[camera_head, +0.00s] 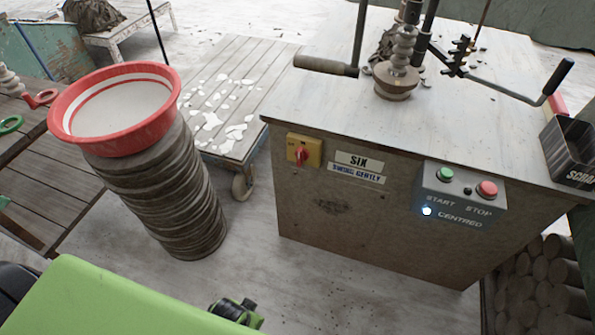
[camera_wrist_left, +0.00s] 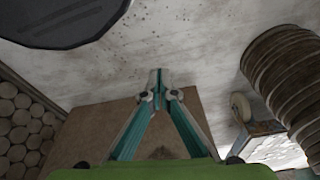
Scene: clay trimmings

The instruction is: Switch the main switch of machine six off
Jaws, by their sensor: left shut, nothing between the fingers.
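Machine six (camera_head: 350,225) is a grey-brown cabinet labelled SIX and SWING GENTLY. Its main switch (camera_head: 301,155) is a red knob on a yellow plate (camera_head: 314,147) at the upper left of the front; the knob looks roughly upright, but its markings are too small to read. My left arm (camera_head: 110,300) comes in low from the left in the head view. My left gripper (camera_wrist_left: 158,88) shows in the left wrist view, teal fingers together and empty, with the cabinet's front (camera_wrist_left: 100,120) behind them. It is apart from the switch, which that view does not show. My right gripper is out of view.
A control box (camera_head: 460,195) has a green START button (camera_head: 446,174), a red STOP button (camera_head: 487,188) and a lit CENTRED lamp (camera_head: 427,211). A stack of round discs (camera_head: 165,195) with a red basin (camera_head: 115,108) stands left. A low wheeled platform (camera_head: 245,70) is behind.

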